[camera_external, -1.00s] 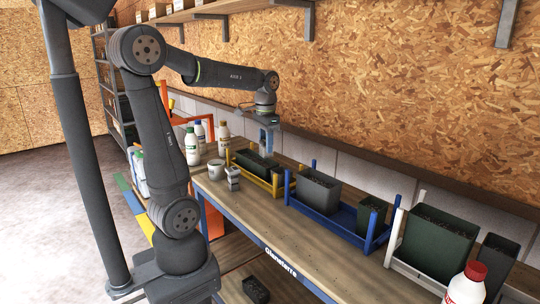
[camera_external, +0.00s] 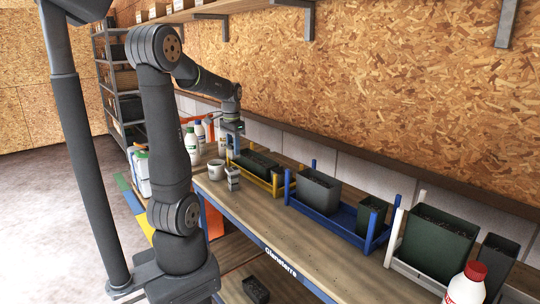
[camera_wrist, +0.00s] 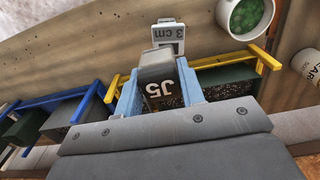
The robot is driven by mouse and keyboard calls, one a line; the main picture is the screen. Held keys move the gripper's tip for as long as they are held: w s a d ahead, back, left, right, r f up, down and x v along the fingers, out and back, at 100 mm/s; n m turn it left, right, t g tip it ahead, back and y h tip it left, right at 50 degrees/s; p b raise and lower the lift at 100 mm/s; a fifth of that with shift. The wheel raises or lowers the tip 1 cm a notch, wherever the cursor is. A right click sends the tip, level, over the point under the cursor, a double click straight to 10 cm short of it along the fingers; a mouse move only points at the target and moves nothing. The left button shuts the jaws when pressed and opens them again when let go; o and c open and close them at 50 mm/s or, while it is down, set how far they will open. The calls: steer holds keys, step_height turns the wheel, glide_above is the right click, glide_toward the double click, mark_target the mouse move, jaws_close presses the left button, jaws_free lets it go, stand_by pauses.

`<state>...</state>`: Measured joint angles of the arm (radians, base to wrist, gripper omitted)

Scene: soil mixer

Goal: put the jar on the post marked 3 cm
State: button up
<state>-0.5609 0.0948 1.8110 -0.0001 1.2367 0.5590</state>
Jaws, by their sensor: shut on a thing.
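My gripper (camera_external: 233,147) is above the workbench, fingers pointing down. In the wrist view its two blue fingers (camera_wrist: 160,90) are shut on a grey jar (camera_wrist: 155,66) labelled J5. The post marked 3 cm (camera_wrist: 169,33) shows just beyond the jar in the wrist view, its label upside down. In the external view a small grey post (camera_external: 232,180) stands on the bench below and close to my gripper. The jar is hard to make out there, and I cannot tell its height above the post.
A white pot (camera_external: 216,170) with green contents stands left of the post. Bottles (camera_external: 191,147) stand behind it. A yellow rack (camera_external: 277,183) with a dark planter is close on the right, then a blue rack (camera_external: 340,234) and a white rack (camera_external: 397,248).

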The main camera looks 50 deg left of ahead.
mark_target(232, 157)
steer(key=shift+a+f, duration=0.45)
steer(key=shift+a, duration=0.25)
steer(key=shift+f, duration=1.95)
steer(key=shift+f, duration=0.1)
steer(key=o, duration=1)
step_height(232, 157, up, 12)
steer(key=shift+r, duration=0.1)
